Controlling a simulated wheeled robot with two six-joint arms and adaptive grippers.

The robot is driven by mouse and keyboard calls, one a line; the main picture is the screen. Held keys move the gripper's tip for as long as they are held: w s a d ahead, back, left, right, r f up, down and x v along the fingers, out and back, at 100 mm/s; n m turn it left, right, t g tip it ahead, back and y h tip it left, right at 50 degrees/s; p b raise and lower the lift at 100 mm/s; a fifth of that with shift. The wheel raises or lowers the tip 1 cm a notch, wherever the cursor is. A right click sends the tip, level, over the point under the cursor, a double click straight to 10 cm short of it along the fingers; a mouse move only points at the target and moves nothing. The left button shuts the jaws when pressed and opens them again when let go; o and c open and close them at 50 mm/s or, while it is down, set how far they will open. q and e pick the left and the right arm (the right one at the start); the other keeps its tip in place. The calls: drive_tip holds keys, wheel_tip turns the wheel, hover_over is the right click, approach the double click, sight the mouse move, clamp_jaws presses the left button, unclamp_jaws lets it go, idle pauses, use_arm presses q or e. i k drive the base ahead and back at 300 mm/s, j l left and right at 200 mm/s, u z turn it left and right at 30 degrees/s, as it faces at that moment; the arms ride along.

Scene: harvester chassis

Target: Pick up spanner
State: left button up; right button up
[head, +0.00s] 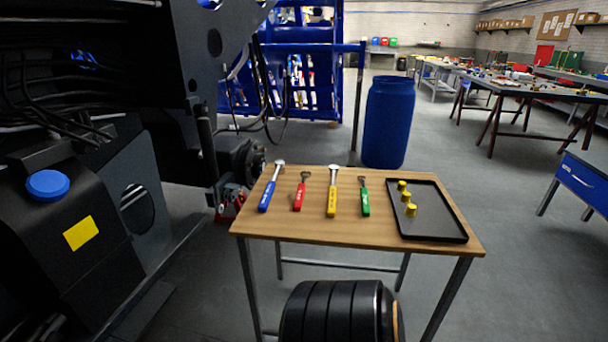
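Several hand tools lie side by side on a small wooden-topped table (270,230), apart from each other, heads toward the far edge. From left to right they are a long blue-handled tool (269,188), a shorter red-handled tool (300,193), a long yellow-handled tool (332,193) and a shorter green-handled tool (364,196). Their metal heads are small here, and I cannot tell for certain which are spanners. Nothing touches the tools. Neither of my grippers shows in the head view.
A black tray (432,237) with 3 yellow cylinders (406,197) lies on the table's right side. The dark harvester chassis (100,255) stands at left. A blue barrel (388,122) stands behind the table. A black ribbed thing (335,315) is low at the front.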

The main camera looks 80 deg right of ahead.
sight(366, 206)
drive_tip(key=z, duration=2.9)
drive_tip(key=i+j+z, duration=0.2)
drive_tip(key=k+j, duration=0.05)
drive_tip(key=k, duration=0.05)
